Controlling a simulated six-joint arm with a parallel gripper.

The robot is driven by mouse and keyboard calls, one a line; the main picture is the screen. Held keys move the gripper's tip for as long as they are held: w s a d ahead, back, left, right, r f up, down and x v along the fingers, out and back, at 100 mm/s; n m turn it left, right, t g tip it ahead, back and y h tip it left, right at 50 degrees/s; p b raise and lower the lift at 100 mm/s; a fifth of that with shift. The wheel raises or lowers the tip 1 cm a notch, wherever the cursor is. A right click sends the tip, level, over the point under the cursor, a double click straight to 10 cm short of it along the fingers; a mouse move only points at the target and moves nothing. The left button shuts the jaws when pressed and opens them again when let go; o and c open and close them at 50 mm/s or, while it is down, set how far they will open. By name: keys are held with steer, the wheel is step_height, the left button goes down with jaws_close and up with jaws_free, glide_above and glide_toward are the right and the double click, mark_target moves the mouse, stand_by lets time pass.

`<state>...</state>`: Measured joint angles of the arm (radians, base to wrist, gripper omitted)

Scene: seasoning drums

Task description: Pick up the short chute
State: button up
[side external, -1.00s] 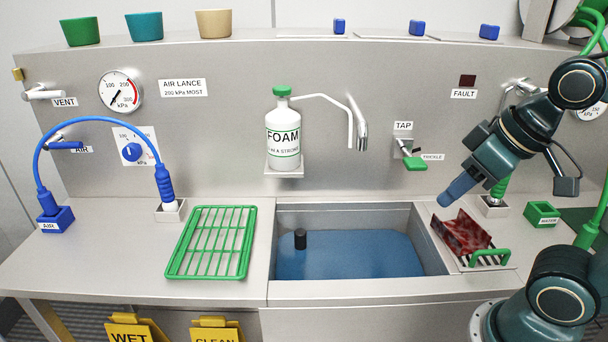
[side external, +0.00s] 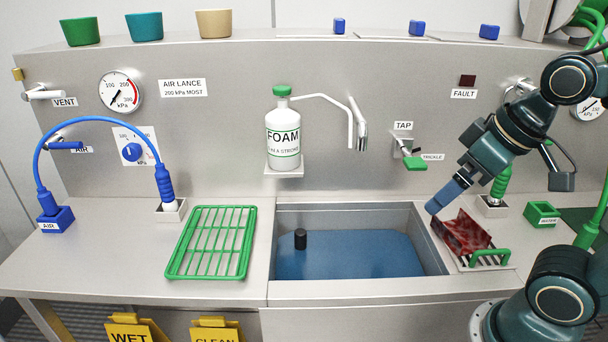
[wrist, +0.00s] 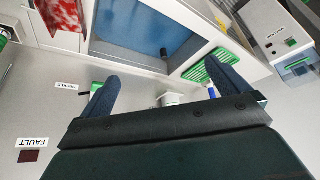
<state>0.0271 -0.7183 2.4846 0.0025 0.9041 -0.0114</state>
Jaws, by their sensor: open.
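The short chute appears to be the dark red, blotchy folded piece (side external: 461,232) on the slatted rest at the right of the sink. Part of a red piece also shows at the top left of the wrist view (wrist: 64,14). My gripper (side external: 433,208) is just above and left of the chute's upper left end, apart from it as far as I can see. In the wrist view my gripper (wrist: 163,84) has its two blue fingers spread, with nothing between them.
The sink (side external: 432,262) holds blue water with a black standpipe (side external: 300,239). A green rack (side external: 212,243) lies left of it. A green tap handle (side external: 415,164) sticks out behind the sink. A green handle (side external: 488,256) stands at the rest's front. A green holder (side external: 541,214) is at right.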

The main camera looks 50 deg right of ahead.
steer(key=w+d+f+m+g, duration=0.3)
steer(key=w+d+g, duration=0.15)
steer(key=d, duration=0.65)
steer(key=d+f+m+g, duration=0.1)
steer(key=d+f, duration=0.2)
steer(key=d, duration=0.4)
steer(key=s+d+f+m+g+y, duration=0.1)
steer(key=d+f+m, duration=0.1)
steer(key=d+f, duration=0.2)
steer(key=d, duration=0.3)
steer(key=shift+s+f, duration=0.15)
steer(key=shift+f, duration=0.1)
steer(key=shift+g, duration=0.25)
glide_above(459, 237)
steer(key=w, duration=0.1)
steer(key=shift+d+f, duration=0.2)
steer(key=shift+f, duration=1.95)
steer(key=shift+d+f, duration=0.2)
steer(key=shift+f, duration=1.9)
steer(key=shift+f, duration=0.1)
steer(key=shift+s+a+f, duration=0.15)
steer(key=shift+f, duration=1.1)
steer(key=shift+s+a+f, duration=0.15)
steer(key=shift+f, duration=1.05)
